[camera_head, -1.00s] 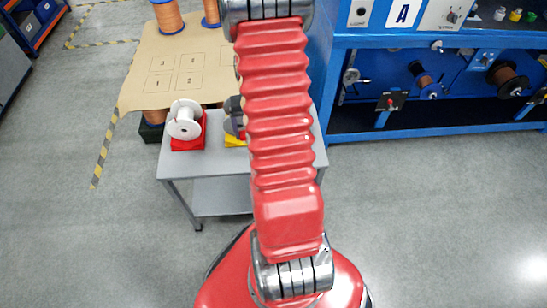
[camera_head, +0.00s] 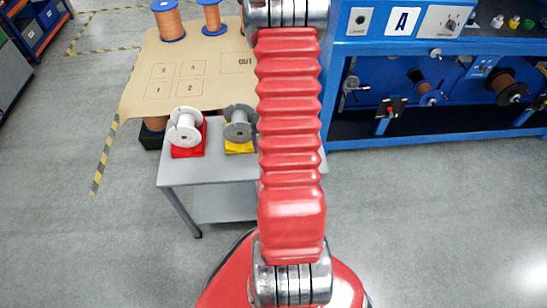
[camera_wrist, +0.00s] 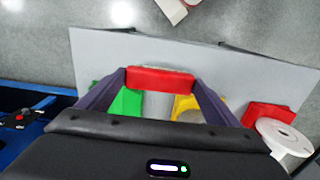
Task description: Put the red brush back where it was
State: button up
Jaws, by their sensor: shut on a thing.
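The red brush (camera_wrist: 160,80) shows in the wrist view as a red block between the two dark fingers of my gripper (camera_wrist: 160,77). My gripper is shut on it, above the grey table (camera_wrist: 220,62). The brush's underside and any bristles are hidden. My gripper and the brush do not show in the head view, where only my arm is seen.
On the table (camera_head: 180,173), a white spool (camera_head: 185,126) stands on a red base (camera_head: 187,152) and a grey spool (camera_head: 238,129) on a yellow base (camera_head: 238,148). A green base (camera_wrist: 126,103) also shows. A blue workbench (camera_head: 430,130) stands to the right.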

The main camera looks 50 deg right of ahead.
jog(key=shift+f, duration=1.25)
jog(key=shift+f, duration=2.1)
jog(key=o, duration=1)
jog(key=shift+r, duration=6.05)
